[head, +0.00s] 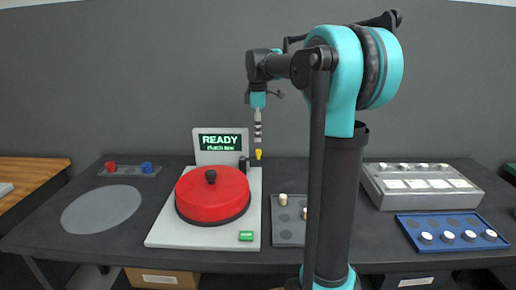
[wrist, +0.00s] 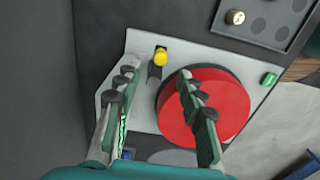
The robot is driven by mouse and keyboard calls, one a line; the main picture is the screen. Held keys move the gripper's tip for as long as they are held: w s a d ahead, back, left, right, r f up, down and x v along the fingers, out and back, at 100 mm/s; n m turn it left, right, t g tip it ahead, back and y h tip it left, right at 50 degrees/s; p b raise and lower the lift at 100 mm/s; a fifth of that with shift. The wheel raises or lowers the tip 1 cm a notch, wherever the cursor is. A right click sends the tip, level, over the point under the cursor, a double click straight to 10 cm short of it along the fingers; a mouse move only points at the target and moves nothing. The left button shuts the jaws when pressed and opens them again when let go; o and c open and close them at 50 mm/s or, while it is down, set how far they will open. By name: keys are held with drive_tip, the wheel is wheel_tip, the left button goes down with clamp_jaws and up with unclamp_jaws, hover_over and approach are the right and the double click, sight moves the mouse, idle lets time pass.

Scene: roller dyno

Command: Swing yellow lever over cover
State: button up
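The red round cover (head: 212,195) with a black knob sits on the pale machine base (head: 172,232); it also shows in the wrist view (wrist: 228,100). The yellow lever end (head: 258,154) is at the back right of the base, beside the cover and not over it. In the wrist view the yellow end (wrist: 160,57) stands by a dark mount, ahead of and roughly between my fingertips. My gripper (head: 258,140) points down above the lever; its fingers (wrist: 156,73) are apart and nothing is held. Contact with the lever is not visible.
A display (head: 220,141) reading READY stands behind the cover. A green button (head: 246,236) is at the base's front right. A grey tray with pegs (head: 287,232) lies to the right. A grey disc (head: 102,209) and a strip with red and blue knobs (head: 130,170) are left.

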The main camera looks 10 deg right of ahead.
sight(258, 150)
drive_tip(key=shift+f, duration=3.15)
clamp_jaws()
